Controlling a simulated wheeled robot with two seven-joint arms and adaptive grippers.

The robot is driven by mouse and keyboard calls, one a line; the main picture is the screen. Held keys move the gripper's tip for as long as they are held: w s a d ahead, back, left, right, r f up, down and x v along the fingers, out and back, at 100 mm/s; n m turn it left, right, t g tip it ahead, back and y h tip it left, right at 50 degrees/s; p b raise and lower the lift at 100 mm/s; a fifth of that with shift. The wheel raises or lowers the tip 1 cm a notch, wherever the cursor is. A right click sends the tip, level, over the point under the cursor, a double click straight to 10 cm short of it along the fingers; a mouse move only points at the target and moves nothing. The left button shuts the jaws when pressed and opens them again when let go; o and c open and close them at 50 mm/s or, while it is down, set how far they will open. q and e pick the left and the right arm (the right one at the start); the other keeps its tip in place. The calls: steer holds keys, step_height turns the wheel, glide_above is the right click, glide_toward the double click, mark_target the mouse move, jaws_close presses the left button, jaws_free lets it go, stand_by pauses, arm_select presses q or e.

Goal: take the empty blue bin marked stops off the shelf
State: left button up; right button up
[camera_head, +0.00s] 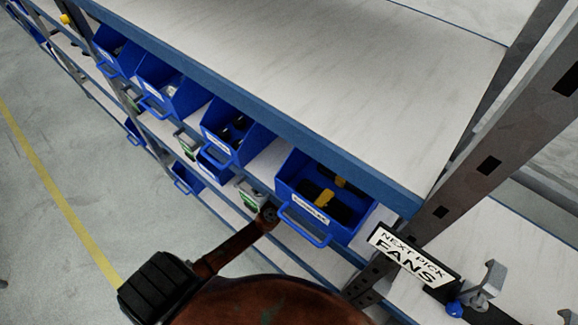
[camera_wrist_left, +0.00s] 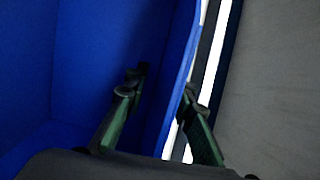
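In the left wrist view a blue bin wall (camera_wrist_left: 182,65) runs between the two green fingers of my left gripper (camera_wrist_left: 163,92). One finger is inside the bin, over its dark blue interior, and the other is outside. The fingers stand apart, with a gap between the inner finger and the wall. The visible part of the interior holds nothing; no label shows there. In the head view a reddish-brown arm link (camera_head: 235,245) of mine reaches toward the lower bins; neither gripper can be made out. I cannot read a stops label on any bin.
A blue bin (camera_head: 318,238) with black and yellow items sits at the near right of the shelf (camera_head: 330,75). More blue bins (camera_head: 222,150) line its front edge to the left. A FANS sign (camera_head: 410,262) and upright (camera_head: 490,160) stand at right. Floor (camera_head: 60,130) is clear at left.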

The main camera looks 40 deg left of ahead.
arm_select(q)
steer(key=shift+w+a, duration=0.2)
steer(key=shift+w, duration=0.2)
steer(key=shift+c, duration=0.2)
jaws_close()
stand_by(0.3)
